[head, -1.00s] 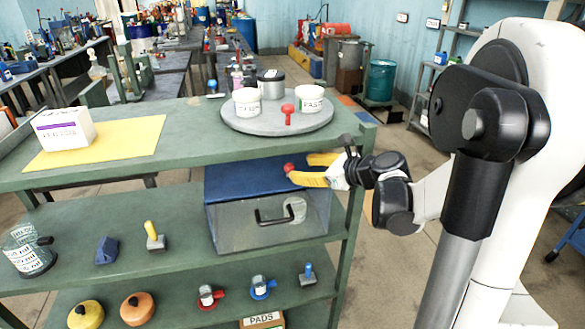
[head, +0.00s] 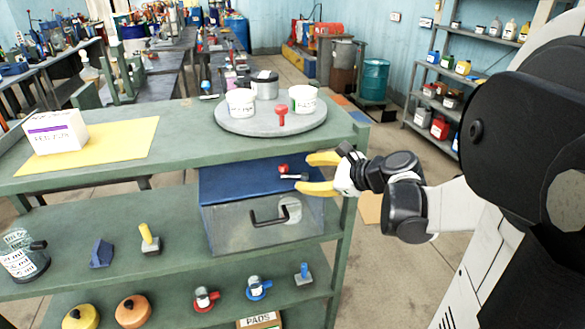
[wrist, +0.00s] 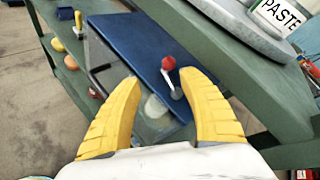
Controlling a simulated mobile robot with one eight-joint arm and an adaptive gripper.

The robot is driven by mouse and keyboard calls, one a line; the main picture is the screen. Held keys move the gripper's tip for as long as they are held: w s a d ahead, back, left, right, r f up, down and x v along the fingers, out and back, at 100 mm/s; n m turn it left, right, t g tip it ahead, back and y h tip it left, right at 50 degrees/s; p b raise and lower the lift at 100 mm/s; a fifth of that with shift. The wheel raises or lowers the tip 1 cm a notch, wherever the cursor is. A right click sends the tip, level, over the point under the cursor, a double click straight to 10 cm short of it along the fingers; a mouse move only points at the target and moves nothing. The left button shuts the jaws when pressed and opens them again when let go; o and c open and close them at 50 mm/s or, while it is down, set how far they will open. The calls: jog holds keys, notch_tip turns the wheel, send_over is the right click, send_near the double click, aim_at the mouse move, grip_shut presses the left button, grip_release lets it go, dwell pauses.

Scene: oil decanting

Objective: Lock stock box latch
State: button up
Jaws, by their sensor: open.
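The stock box (head: 225,222) has a blue lid and a clear grey front with a black handle. It sits on the shelf below the cart's top, and its lid looks closed. Its latch (head: 283,169) is a small metal lever with a red knob, at the right part of the lid. My gripper (head: 304,172) is open with yellow fingers, just right of the latch. In the wrist view, the red knob (wrist: 168,63) shows just beyond and between the fingertips (wrist: 160,76), with the lever slanting back from it. The fingers appear apart from it.
The cart's top (head: 190,128) is close above my gripper. A green cart post (head: 347,215) stands close to my wrist. Small tools sit left on the shelf.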

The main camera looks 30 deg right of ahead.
aim_at(287, 169)
jog(key=w+f+n+h, duration=0.1)
jog(key=w+n, duration=0.2)
jog(key=n, duration=0.5)
jog(key=w+f+n, duration=0.1)
jog(key=w+n, duration=0.3)
jog(key=n, duration=0.4)
jog(key=w+a+f+n+t+h, duration=0.1)
jog(key=w+f+n, duration=0.1)
jog(key=n, duration=0.6)
jog(key=shift+w+a+h+b, duration=0.1)
jog(key=shift+w+h+b, duration=0.2)
jog(key=shift+w, duration=0.5)
grip_shut()
